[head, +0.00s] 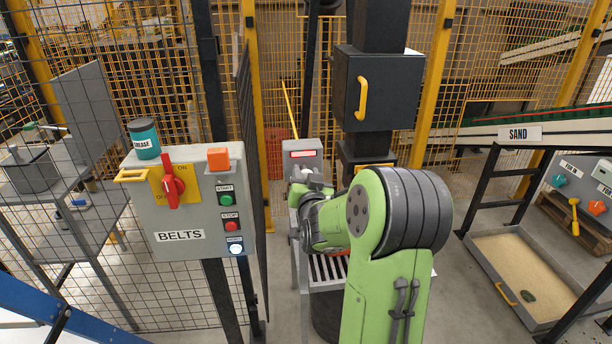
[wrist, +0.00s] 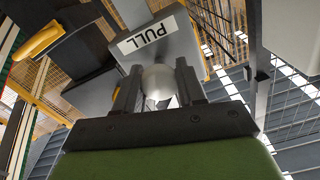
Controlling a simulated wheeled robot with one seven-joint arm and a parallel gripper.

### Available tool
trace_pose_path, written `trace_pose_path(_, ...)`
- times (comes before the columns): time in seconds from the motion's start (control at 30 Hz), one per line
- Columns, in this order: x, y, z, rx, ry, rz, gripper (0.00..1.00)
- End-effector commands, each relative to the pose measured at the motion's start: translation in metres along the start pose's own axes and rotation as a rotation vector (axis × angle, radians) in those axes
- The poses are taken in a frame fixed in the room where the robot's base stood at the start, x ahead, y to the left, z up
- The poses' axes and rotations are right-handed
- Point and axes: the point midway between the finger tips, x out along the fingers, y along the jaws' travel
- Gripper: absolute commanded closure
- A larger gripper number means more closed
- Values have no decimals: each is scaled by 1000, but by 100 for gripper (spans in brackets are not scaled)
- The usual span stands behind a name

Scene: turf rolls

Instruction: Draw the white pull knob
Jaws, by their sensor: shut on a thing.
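The white pull knob (wrist: 158,86) sits between the two dark fingers of my gripper (wrist: 157,80) in the wrist view. The fingers are shut on it from both sides. Behind it is a grey box with a white "PULL" label (wrist: 147,35). In the head view the knob (head: 306,172) shows as a small pale shape in front of a grey post box (head: 301,150), at the end of my green arm. My arm hides much of the area below the box, and I cannot tell how far the knob stands out.
A grey BELTS control box (head: 190,240) with a red switch and buttons stands to the left. A black cabinet with a yellow handle (head: 362,98) is above and behind my arm. A sand tray (head: 472,240) lies at right. Yellow mesh fencing closes the back.

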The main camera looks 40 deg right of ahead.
Motion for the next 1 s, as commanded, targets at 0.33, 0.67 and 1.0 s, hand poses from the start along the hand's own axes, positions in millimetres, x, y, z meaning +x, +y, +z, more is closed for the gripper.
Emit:
trace_pose_path(0.33,-18,0,1,-2,5,-2,100)
trace_pose_path(0.67,-19,0,-1,0,1,-1,51)
trace_pose_path(1.0,-18,0,-1,0,1,0,35)
